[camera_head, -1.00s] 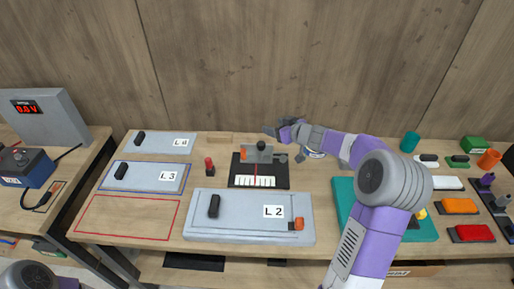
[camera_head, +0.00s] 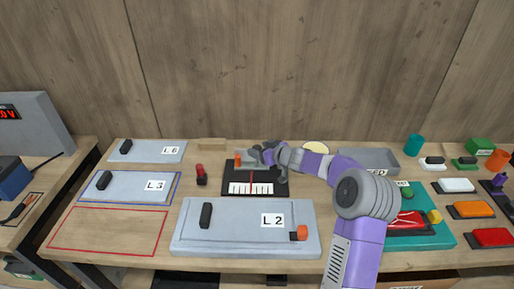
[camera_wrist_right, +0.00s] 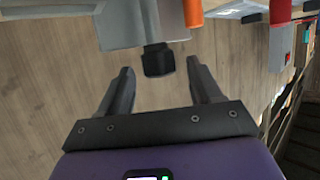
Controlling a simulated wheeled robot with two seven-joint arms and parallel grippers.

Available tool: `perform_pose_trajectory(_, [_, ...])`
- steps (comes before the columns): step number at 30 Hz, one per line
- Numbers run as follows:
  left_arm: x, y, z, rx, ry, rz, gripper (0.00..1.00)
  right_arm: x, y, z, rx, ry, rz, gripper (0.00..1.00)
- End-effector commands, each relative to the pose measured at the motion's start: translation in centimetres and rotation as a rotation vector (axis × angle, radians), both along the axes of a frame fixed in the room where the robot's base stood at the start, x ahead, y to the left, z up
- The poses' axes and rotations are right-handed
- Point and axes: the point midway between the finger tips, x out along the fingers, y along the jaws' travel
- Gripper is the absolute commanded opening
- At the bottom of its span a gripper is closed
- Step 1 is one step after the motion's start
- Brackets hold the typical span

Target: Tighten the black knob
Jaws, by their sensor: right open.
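The black knob (camera_wrist_right: 158,60) sticks out of a grey block (camera_wrist_right: 140,22) in the right wrist view. My right gripper (camera_wrist_right: 160,76) is open, its two dark fingers on either side of the knob with a gap to each; I cannot tell any contact. In the head view my right gripper (camera_head: 262,154) is at the small grey fixture on a black base (camera_head: 234,188) with a white scale and red pointer. The gripper hides most of the fixture and the knob there. An orange part (camera_head: 238,160) shows at its left. My left gripper is out of view.
A red-topped post (camera_head: 200,172) stands left of the fixture. The grey L2 panel (camera_head: 240,222) lies in front, L3 (camera_head: 128,188) and L6 (camera_head: 160,152) to the left. The red-outlined area (camera_head: 108,230) is empty.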

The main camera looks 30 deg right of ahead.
Motion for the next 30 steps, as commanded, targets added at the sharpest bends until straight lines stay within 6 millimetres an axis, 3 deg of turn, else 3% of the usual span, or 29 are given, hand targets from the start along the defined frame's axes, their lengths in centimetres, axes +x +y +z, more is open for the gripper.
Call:
perform_pose_trajectory(6, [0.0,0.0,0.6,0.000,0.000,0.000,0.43,1.8,0.3,-0.7,0.001,0.000,0.000,0.64])
perform_pose_trajectory(16, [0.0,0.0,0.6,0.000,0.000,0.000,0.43,2.1,0.3,-0.9,0.000,0.000,-0.001,0.64])
perform_pose_trajectory(26, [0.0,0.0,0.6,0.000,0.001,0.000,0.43,2.1,0.3,-0.9,0.000,0.000,-0.001,0.15])
perform_pose_trajectory(30, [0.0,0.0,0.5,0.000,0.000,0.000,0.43,2.1,0.3,-0.9,-0.001,0.000,-0.002,0.13])
